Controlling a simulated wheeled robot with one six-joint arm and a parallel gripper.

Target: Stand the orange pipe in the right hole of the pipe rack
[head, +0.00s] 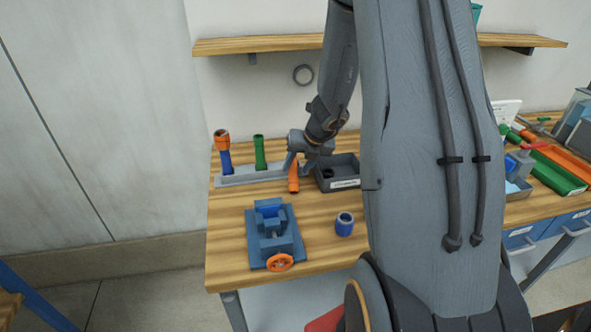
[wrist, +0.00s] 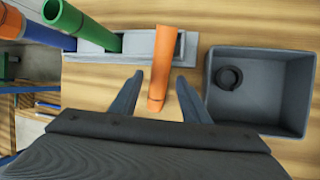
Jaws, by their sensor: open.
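The orange pipe (head: 293,181) is at the right end of the grey pipe rack (head: 250,175). It is not upright: in the wrist view the pipe (wrist: 162,65) runs across the rack's right end (wrist: 183,45), with its near end out over the table in front. It partly covers the opening there; whether it rests on the rack or table I cannot tell. My gripper (head: 298,164) is open, and in the wrist view its fingers (wrist: 160,83) are on either side of the pipe, with gaps. A blue pipe (head: 226,162) with an orange top and a green pipe (head: 260,152) stand in the rack.
A dark grey bin (head: 338,182) holding a black ring (wrist: 229,77) stands right of the rack. A blue vise-like fixture (head: 272,233) with an orange handwheel and a blue fitting (head: 345,224) stand nearer the front. A wall shelf (head: 270,44) is above. Bare wood lies between.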

